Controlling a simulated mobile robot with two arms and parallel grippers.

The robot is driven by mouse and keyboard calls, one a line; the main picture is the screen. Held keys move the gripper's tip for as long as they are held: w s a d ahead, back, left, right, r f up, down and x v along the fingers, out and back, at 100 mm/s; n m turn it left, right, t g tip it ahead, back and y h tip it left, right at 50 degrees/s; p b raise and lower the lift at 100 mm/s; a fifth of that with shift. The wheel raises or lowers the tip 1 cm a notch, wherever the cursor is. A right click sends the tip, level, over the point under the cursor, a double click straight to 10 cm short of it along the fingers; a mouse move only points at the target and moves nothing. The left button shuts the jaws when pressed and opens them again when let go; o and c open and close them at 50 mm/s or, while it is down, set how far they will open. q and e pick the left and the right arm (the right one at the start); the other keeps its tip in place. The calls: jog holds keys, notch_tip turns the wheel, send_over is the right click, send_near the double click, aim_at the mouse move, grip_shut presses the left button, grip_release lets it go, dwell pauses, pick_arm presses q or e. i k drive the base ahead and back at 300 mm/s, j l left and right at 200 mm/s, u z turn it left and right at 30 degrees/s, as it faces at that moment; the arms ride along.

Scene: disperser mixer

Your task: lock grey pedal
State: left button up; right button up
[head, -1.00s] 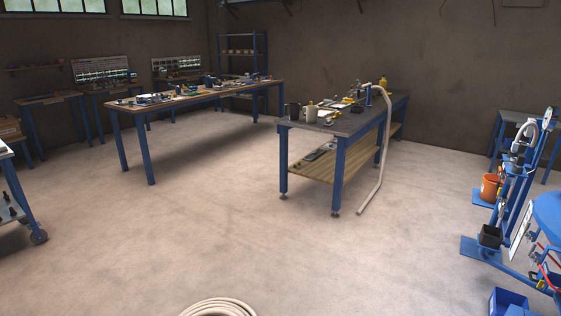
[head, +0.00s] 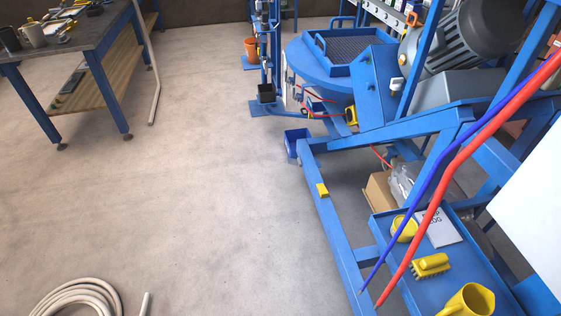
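I cannot make out a grey pedal in the head view. The blue mixer machine (head: 322,215) stands on the right, with a long frame beam low along the floor. A dark grey motor (head: 472,38) sits at its top right. A small yellow block (head: 322,190) is on the low beam. Neither of my grippers is in view.
A red hose (head: 470,150) and a blue hose (head: 432,185) cross the machine's right side. A blue tray (head: 440,280) holds a yellow brush (head: 430,265) and yellow cups. A coiled hose (head: 75,300) lies at bottom left. The middle floor is clear.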

aim_at(293, 161)
jog(key=i+j+z, duration=0.4)
jog(key=i+j, duration=0.35)
jog(key=i, duration=0.6)
jog(key=i+j+z, duration=0.4)
jog(key=i+j, duration=0.75)
jog(key=i, duration=0.15)
